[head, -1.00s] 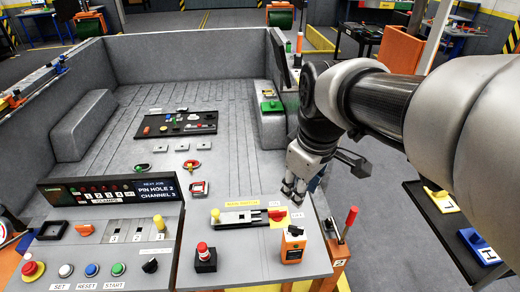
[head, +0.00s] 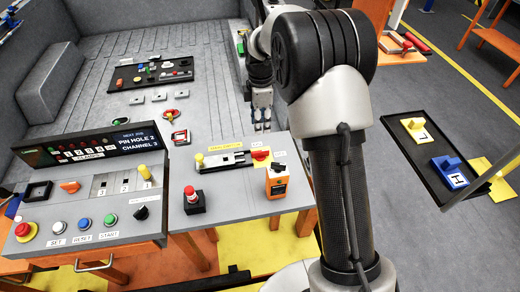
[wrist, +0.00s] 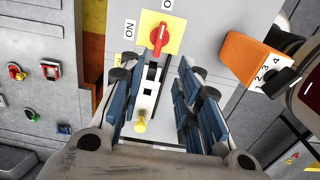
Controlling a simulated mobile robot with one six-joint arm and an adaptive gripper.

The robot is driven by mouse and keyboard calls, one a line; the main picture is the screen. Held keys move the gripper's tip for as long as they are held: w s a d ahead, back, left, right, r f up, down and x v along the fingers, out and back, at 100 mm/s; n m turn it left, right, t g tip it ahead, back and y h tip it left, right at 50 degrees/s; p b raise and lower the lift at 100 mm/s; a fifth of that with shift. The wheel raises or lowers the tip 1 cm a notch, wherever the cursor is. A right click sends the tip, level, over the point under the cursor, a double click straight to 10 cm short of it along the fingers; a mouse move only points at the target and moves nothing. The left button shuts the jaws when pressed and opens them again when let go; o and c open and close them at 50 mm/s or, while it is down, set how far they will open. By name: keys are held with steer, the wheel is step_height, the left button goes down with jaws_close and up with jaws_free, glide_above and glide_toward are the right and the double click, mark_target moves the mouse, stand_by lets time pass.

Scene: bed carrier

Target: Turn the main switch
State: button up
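The main switch (head: 260,155) is a red rotary knob on a yellow plate at the right of the grey console top. In the wrist view the red knob (wrist: 159,36) stands lengthwise on its plate, between the ON label at the left and a partly cut-off label at the top. My gripper (head: 262,118) hangs beyond the switch in the head view, apart from it. In the wrist view my gripper (wrist: 158,66) has its fingers spread, with nothing held between them. The knob lies just beyond the fingertips.
A yellow-knobbed slide lever (head: 199,160) sits left of the switch. An orange device (head: 277,181) stands close in front of it, and a red push-button on a black box (head: 193,200) is nearby. A black tray (head: 432,172) with yellow and blue pieces is at the right.

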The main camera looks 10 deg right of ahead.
mark_target(260, 151)
step_height(260, 151, down, 14)
steer(key=b, duration=0.3)
steer(key=shift+f, duration=0.1)
steer(key=shift+c, duration=0.6)
jaws_close()
